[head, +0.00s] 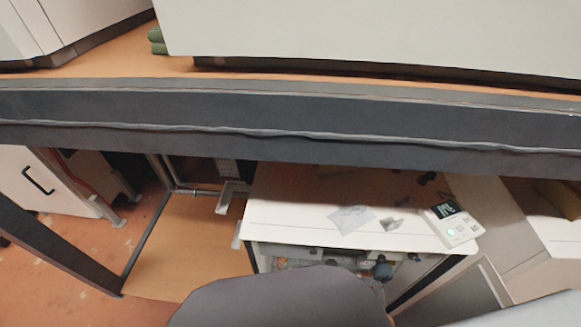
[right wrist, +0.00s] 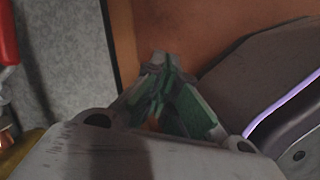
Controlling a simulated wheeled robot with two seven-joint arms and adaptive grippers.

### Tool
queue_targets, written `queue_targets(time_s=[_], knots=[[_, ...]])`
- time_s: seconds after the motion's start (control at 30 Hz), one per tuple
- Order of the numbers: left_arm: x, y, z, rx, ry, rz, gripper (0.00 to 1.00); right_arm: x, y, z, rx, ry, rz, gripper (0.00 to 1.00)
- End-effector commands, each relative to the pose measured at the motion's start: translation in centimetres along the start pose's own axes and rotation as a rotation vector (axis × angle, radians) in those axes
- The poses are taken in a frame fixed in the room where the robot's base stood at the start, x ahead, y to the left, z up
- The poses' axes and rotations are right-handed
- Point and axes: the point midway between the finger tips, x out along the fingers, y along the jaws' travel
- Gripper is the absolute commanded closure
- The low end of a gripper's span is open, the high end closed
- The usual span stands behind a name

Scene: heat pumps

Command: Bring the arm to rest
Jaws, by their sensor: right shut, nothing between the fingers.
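My right gripper (right wrist: 158,72) shows in the right wrist view, with its green-padded fingers meeting at the tips. It is shut and holds nothing. A dark grey rounded part of my own body lies close on its right. In the head view neither gripper is in sight. My left gripper is in neither view.
In the head view a dark beam (head: 290,122) crosses the whole width. Below it stands a white unit (head: 290,215) with a small display device (head: 455,225) on it. In the right wrist view a grey speckled panel (right wrist: 62,70) stands left of the gripper, and something red (right wrist: 8,35) is at the left edge.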

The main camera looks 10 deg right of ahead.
Motion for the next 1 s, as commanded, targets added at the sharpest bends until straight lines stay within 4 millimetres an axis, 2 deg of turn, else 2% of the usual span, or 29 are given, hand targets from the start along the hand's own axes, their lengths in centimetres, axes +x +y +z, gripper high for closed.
queue_targets(time_s=[0.57, 1.0], knots=[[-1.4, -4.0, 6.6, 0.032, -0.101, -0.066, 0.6, -2.2, -3.8, 5.3, 0.325, 0.157, -0.051, 1.0], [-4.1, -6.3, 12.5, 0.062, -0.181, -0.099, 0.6, -4.4, -6.0, 10.1, 0.587, 0.26, -0.073, 1.0]])
